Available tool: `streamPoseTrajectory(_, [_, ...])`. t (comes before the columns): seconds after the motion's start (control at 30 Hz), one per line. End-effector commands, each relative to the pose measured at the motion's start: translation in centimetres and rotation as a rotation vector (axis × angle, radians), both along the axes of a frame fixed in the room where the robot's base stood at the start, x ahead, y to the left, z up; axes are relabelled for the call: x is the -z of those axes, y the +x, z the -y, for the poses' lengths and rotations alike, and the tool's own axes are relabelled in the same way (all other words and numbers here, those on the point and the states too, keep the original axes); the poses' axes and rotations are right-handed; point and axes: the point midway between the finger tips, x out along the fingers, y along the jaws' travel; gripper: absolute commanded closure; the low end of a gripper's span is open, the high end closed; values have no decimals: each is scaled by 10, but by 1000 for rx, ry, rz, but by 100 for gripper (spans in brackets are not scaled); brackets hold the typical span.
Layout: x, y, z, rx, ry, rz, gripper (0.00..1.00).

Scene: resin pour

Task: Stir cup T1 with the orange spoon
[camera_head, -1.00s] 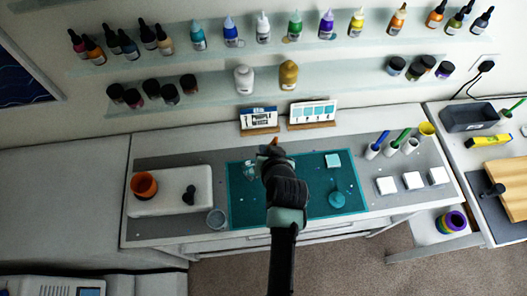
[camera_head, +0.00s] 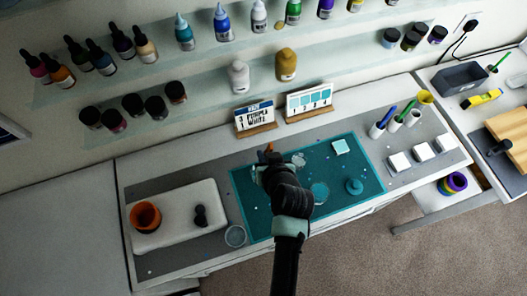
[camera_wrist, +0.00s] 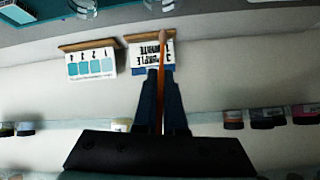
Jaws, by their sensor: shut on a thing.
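My gripper (camera_head: 264,160) is over the back left part of the teal mat (camera_head: 240,205). It is shut on the orange spoon (camera_head: 270,148), which also shows as a thin stick between the fingers in the wrist view (camera_wrist: 160,100). The spoon's far end is in the air, apart from any cup. A clear cup (camera_head: 298,158) stands on the mat just right of my gripper. Two clear cups show at the top edge of the wrist view, one left (camera_wrist: 82,8) and one near the middle (camera_wrist: 160,6). I can read no T1 label; my arm hides part of the mat.
Two cards on wooden stands, one purple-and-white recipe card (camera_head: 254,117) and one numbered card (camera_head: 309,99), stand behind the mat. Another clear cup (camera_head: 235,236) is at the mat's front left. An orange cup (camera_head: 146,217) sits on a white slab (camera_head: 180,228). Shelves of bottles hang above.

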Motion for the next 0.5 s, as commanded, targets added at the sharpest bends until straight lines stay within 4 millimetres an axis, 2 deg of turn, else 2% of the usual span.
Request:
streamPoseTrajectory(0.03, [8, -1, 1, 1, 0, 0, 100])
streamPoseTrajectory(0.5, [49, -6, 6, 1, 1, 0, 100])
